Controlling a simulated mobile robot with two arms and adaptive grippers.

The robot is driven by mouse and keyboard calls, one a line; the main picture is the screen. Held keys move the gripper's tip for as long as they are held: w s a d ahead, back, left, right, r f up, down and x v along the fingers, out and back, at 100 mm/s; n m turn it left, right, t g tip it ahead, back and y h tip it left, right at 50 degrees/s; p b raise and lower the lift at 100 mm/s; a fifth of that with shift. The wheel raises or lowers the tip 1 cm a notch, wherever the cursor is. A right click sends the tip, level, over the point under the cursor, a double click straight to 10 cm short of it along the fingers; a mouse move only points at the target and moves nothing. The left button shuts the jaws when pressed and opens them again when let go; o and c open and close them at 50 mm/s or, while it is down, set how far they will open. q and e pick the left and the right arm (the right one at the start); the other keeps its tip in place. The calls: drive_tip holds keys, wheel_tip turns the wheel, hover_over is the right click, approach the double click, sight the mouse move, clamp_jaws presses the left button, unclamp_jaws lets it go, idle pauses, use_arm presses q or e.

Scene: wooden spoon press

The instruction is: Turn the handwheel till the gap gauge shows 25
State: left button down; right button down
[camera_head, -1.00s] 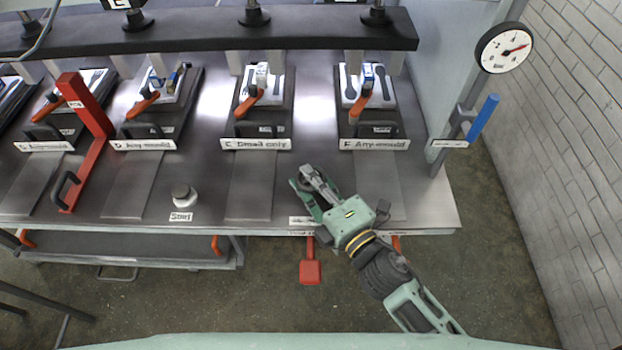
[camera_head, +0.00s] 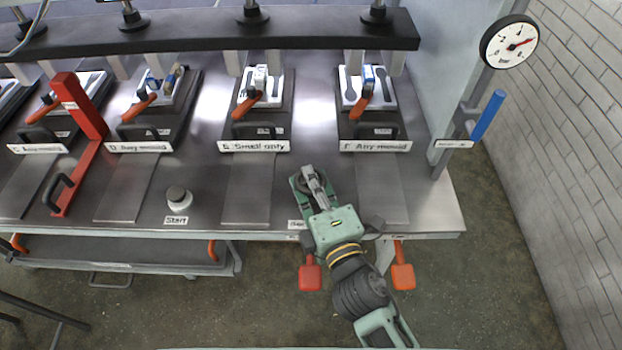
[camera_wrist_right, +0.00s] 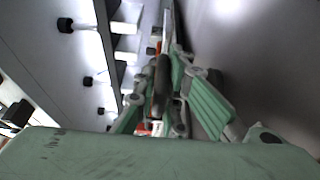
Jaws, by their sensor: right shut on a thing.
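My right gripper (camera_head: 306,178) is over the bench's front part, between the two right-hand flat plates. In the right wrist view its green fingers (camera_wrist_right: 160,98) are close together around a dark, rounded bar-like piece (camera_wrist_right: 162,80). I cannot tell whether this piece is part of a handwheel; no wheel rim shows clearly. A round white dial (camera_head: 509,42) with a red needle stands at the upper right. Its needle points right and slightly up; its figures are too small to read. I cannot tell whether it is the gap gauge. My left gripper is not in view.
Several moulds with orange handles, such as the one labelled "Small only" (camera_head: 261,95), stand below a dark crossbar (camera_head: 205,32). A red frame (camera_head: 82,125) and Start button (camera_head: 178,197) are left. Red (camera_head: 310,277) and orange (camera_head: 402,277) levers hang at the front edge.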

drive_tip(key=c, duration=1.9)
unclamp_jaws()
drive_tip(key=shift+o, duration=0.2)
drive_tip(key=v, duration=1.2)
